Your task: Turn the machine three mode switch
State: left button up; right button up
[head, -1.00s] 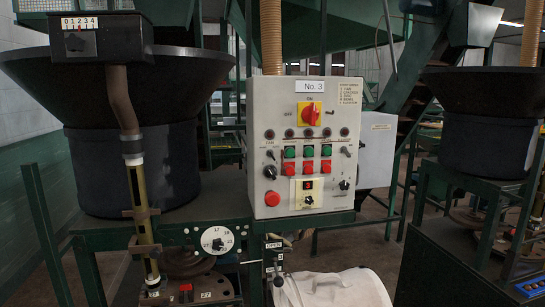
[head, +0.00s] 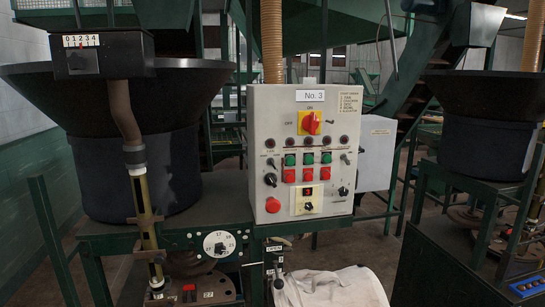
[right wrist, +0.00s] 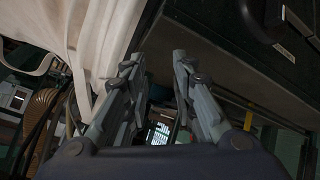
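The grey control panel labelled "No. 3" (head: 310,96) stands upright in the middle of the head view. It carries a red rotary switch on a yellow plate (head: 310,122), a black knob at left (head: 270,180), a black knob at right (head: 343,191) and a small switch on a cream plate (head: 308,206). Which one is the mode switch I cannot tell from the lettering. Neither gripper shows in the head view. In the right wrist view my right gripper (right wrist: 158,62) has its fingers apart with nothing between them, near pale cloth (right wrist: 95,35).
A red push button (head: 272,205) and green and red buttons share the panel. A white bulk bag (head: 330,288) hangs below it. A black hopper (head: 130,150) stands at left, another (head: 485,145) at right. A dial (head: 219,244) sits left below the panel.

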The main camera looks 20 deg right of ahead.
jog(key=w+r+t+p, duration=0.1)
jog(key=w+r+t, duration=0.15)
jog(key=r, duration=0.75)
jog(key=w+r+t+p, duration=0.1)
jog(key=w+r, duration=0.3)
jog(key=r, duration=0.6)
jog(key=t+h+p, duration=0.2)
jog(key=t, duration=0.1)
send_near(272, 163)
notch_tip(272, 163, down, 11)
jog(key=w, duration=0.2)
jog(key=s+r+t, duration=0.2)
jog(key=s+r, duration=0.1)
jog(key=r, duration=0.7)
jog(key=shift+m+g+h, duration=0.25)
jog(key=shift+m+h, duration=0.05)
jog(key=shift+h, duration=0.1)
jog(key=p+x, duration=0.2)
jog(key=x, duration=0.2)
jog(key=p+x, duration=0.2)
jog(key=x, duration=0.2)
jog(key=shift+w+a+f, duration=0.1)
jog(key=shift+w+a, duration=0.05)
jog(key=shift+w, duration=0.25)
jog(key=shift+p+x, duration=0.35)
jog(key=shift+x, duration=0.4)
jog(key=shift+f, duration=0.1)
grip_shut()
